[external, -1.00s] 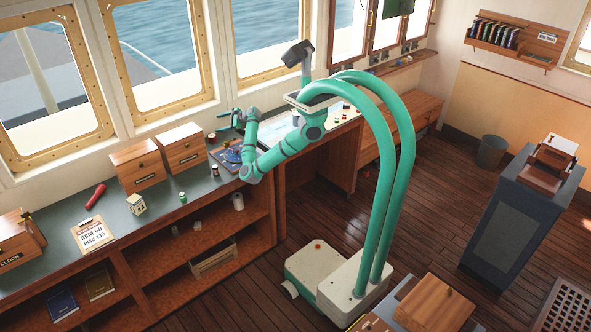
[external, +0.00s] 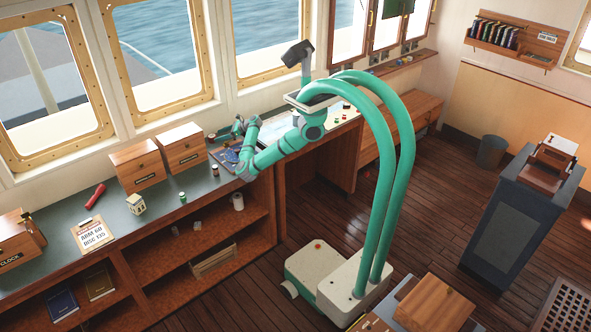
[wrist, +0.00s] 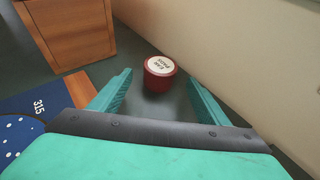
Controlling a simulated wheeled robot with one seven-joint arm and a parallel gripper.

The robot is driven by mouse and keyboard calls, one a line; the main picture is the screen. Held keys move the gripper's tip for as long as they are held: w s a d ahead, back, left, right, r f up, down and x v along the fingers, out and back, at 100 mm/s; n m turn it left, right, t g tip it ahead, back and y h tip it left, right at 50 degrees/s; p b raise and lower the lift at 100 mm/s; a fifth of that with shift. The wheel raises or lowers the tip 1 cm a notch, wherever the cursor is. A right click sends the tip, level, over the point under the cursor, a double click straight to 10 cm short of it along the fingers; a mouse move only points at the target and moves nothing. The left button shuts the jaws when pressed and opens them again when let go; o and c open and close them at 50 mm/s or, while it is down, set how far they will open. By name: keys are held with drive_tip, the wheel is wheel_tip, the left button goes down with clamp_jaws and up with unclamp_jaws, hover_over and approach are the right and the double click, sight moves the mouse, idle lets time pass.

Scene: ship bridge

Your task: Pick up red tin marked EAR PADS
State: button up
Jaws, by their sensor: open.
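The red tin (wrist: 159,82) stands upright on the dark green counter in the wrist view. Its round white lid label reads EAR PADS. My gripper (wrist: 160,77) is open, with one teal finger on each side of the tin in the picture. I see a gap between the tin and each finger, and nothing is held. I cannot tell how far above the counter the fingertips are. In the external view my gripper (external: 239,124) is over the back of the counter near the window wall. The tin is too small there to identify with certainty.
A wooden box (wrist: 68,32) stands left of the tin, and a pale wall (wrist: 245,60) rises on the right. A blue chart marked 315 (wrist: 30,112) lies at lower left. A green-banded tin (external: 183,197) and small house (external: 135,205) stand farther left along the counter.

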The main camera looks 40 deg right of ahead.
sight(215, 136)
drive_tip(key=shift+x, duration=2.25)
drive_tip(key=c, duration=1.2)
drive_tip(key=shift+r, duration=0.15)
drive_tip(key=shift+r, duration=0.65)
drive_tip(key=s+d+r, duration=0.1)
drive_tip(key=s+r, duration=0.2)
drive_tip(key=s, duration=0.1)
drive_tip(key=s+d+r, duration=0.1)
drive_tip(key=s+r, duration=0.3)
drive_tip(key=s, duration=0.1)
drive_tip(key=s+d+r, duration=0.1)
drive_tip(key=s+r, duration=0.3)
drive_tip(key=shift+s+d+r, duration=0.25)
drive_tip(key=shift+d, duration=0.05)
